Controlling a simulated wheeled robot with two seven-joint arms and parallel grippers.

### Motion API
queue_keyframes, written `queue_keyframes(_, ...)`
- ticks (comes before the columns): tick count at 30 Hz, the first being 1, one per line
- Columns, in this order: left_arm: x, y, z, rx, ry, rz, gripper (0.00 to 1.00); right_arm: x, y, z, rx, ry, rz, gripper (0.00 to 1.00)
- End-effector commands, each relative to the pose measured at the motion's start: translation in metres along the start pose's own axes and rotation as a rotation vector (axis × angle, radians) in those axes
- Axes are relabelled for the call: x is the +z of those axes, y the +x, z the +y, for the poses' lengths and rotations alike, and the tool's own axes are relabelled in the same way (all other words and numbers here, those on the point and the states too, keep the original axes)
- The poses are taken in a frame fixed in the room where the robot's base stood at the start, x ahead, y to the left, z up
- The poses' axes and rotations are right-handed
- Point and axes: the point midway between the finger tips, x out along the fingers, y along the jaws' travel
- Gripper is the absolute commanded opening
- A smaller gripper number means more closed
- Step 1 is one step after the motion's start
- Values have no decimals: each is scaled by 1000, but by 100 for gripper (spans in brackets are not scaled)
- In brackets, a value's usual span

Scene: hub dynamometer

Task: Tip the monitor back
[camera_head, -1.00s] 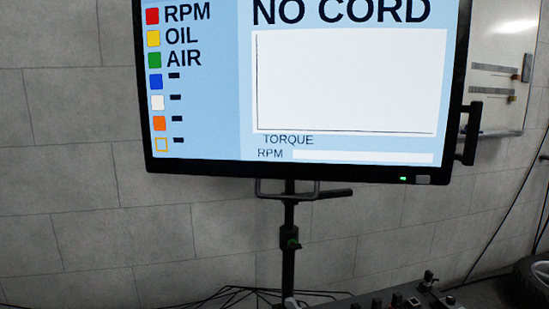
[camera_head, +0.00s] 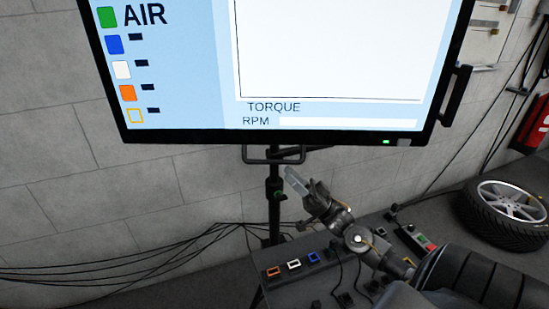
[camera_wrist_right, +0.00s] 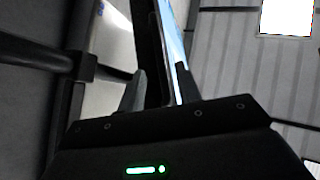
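The monitor (camera_head: 250,136) is a large black-framed screen on a dark stand pole (camera_head: 275,215); its upper part is cut off in the head view. A dark loop handle (camera_head: 290,160) sits under its lower edge, and another handle (camera_head: 455,95) is on its right side. My right gripper (camera_head: 295,181) is just below and in front of the lower edge, near the loop handle. In the right wrist view its fingers (camera_wrist_right: 160,90) are apart, with the monitor's edge (camera_wrist_right: 150,45) seen beyond and between them. Contact is not visible. My left gripper is not in view.
A bench (camera_head: 330,285) with coloured sockets and cables stands below the monitor. A wheel with a tyre (camera_head: 508,212) is at right, and a red object (camera_head: 532,125) is by the wall. Loose black cables (camera_head: 190,245) run along the wall at left.

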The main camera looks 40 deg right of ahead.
Motion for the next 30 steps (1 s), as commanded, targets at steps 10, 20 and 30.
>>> queue_keyframes(10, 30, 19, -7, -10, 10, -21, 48, -1, 59, -1, -2, -1, 1, 34)
queue_keyframes(20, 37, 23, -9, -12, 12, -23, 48, 0, 70, 0, 0, -1, -1, 34)
queue_keyframes(30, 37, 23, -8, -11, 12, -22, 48, 0, 70, 0, 0, -1, 0, 7)
